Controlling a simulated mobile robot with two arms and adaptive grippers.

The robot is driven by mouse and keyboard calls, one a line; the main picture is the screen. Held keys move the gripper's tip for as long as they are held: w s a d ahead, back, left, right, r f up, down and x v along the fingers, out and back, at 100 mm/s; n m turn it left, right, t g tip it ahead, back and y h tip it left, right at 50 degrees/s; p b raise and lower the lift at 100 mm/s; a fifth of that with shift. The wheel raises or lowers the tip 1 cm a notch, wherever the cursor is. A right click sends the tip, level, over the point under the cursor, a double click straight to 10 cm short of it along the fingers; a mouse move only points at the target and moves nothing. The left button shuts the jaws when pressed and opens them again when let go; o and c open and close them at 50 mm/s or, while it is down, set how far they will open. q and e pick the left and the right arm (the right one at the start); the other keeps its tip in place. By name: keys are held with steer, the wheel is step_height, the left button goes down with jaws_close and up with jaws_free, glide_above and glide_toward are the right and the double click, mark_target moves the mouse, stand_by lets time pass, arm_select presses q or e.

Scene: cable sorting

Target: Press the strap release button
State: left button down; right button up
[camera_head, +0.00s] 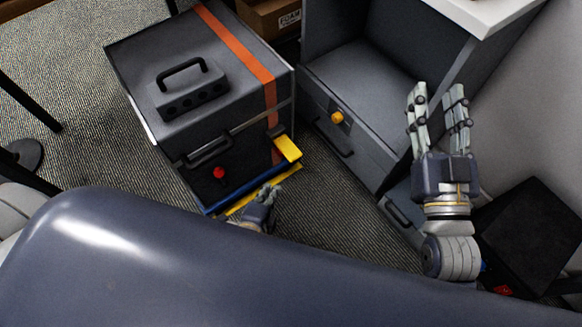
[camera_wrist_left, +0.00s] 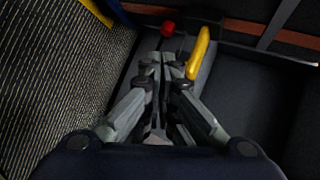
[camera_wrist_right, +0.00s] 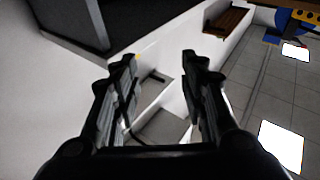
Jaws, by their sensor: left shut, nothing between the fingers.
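A dark grey case (camera_head: 130,55) with an orange strap (camera_head: 240,50) over its lid stands on the carpet. A red button (camera_head: 219,172) is on its front face, and a yellow lever (camera_head: 287,148) sticks out at its front right. In the left wrist view, the red button (camera_wrist_left: 168,28) and yellow lever (camera_wrist_left: 200,52) lie just beyond the fingertips. My left gripper (camera_head: 272,190) is shut and empty, low in front of the case, below the yellow lever and apart from the red button. My right gripper (camera_head: 437,90) is open and empty, raised at the right, away from the case.
A grey cabinet (camera_head: 370,155) with an open shelf, a yellow knob (camera_head: 337,117) and drawer handles stands right of the case. A cardboard box (camera_head: 270,18) is behind. A blue and yellow edge runs under the case front. Bare carpet (camera_head: 325,205) lies between case and cabinet.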

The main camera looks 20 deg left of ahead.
arm_select(q)
steer(key=shift+w+d+r, duration=0.1)
steer(key=shift+w+r, duration=0.1)
steer(key=shift+w, duration=0.1)
arm_select(e)
steer(key=shift+s+d+r+t, duration=0.25)
steer(key=shift+s+r+t, duration=0.1)
steer(key=shift+r, duration=0.35)
